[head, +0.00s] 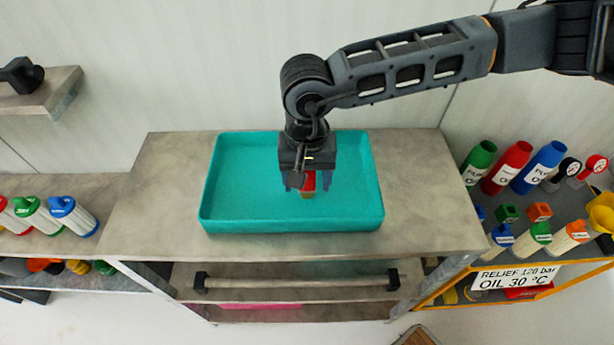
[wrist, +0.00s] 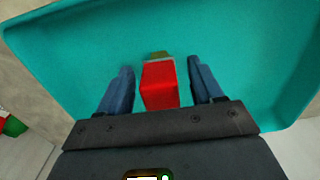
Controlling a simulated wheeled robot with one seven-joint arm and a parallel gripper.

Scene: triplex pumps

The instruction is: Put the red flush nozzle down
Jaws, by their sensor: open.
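The red flush nozzle (wrist: 159,84) is a red block with a brass-coloured end. In the wrist view it sits between my two blue fingers, with a gap on each side. In the head view the nozzle (head: 308,184) shows under my gripper (head: 308,184), within the teal tray (head: 224,208). My gripper (wrist: 163,88) is open and its fingers do not touch the nozzle. The tray's floor (wrist: 80,60) lies behind the nozzle in the wrist view. Whether the nozzle's underside rests on the floor is hidden.
The tray stands on a grey metal bench (head: 420,190); its floor is otherwise empty. A shelf at right (head: 535,215) holds several bottles and small parts. A shelf at left (head: 40,240) holds several filters. A rail (head: 295,282) runs below the bench top.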

